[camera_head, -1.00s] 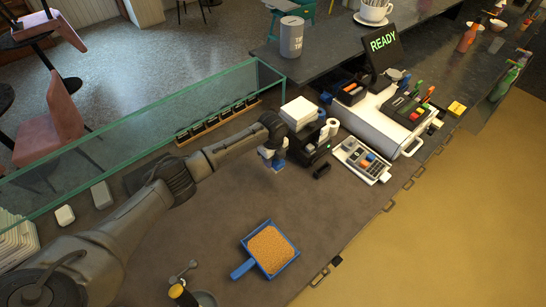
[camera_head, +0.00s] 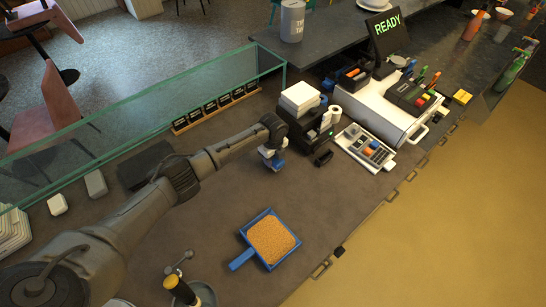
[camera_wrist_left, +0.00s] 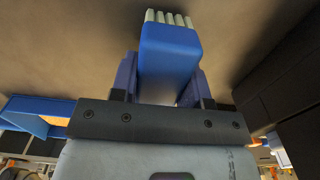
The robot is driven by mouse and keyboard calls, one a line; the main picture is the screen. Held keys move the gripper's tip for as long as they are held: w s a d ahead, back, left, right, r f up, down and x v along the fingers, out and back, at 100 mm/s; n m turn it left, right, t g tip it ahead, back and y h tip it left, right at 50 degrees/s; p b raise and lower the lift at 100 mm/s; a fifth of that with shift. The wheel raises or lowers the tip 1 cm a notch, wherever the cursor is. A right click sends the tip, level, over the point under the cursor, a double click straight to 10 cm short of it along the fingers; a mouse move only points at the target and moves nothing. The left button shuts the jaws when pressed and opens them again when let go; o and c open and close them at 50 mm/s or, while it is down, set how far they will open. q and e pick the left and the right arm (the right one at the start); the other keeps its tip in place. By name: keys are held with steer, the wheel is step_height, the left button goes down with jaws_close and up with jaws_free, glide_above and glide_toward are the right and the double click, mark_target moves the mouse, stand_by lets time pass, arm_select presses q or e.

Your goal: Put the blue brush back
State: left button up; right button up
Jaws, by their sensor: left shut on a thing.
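The blue brush (camera_wrist_left: 167,50) is a blue block with pale bristles at its far end, seen in the left wrist view. It also shows small in the head view (camera_head: 276,164). My left gripper (camera_wrist_left: 163,82) is shut on it, one finger on each side. In the head view my left gripper (camera_head: 271,155) is over the brown counter, just left of the black printer-like machine. Whether the bristles touch the counter I cannot tell. A blue dustpan (camera_head: 243,259) full of orange-brown grains lies on the counter in front of the gripper. My right gripper is not in view.
The black machine (camera_head: 309,137) carries stacked white boxes close to the gripper's right.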

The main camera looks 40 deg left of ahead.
arm_select(q)
steer(key=shift+f+b, duration=0.3)
steer(key=shift+f, duration=0.2)
stand_by(0.6)
steer(key=o, duration=0.7)
steer(key=shift+o, duration=0.4)
steer(key=shift+o, duration=0.3)
steer(key=o, duration=0.5)
steer(key=shift+r, duration=0.1)
step_height(320, 180, up, 3)
steer(key=p, duration=0.2)
steer(key=shift+p, duration=0.4)
step_height(320, 180, up, 5)
steer(key=p, duration=0.5)
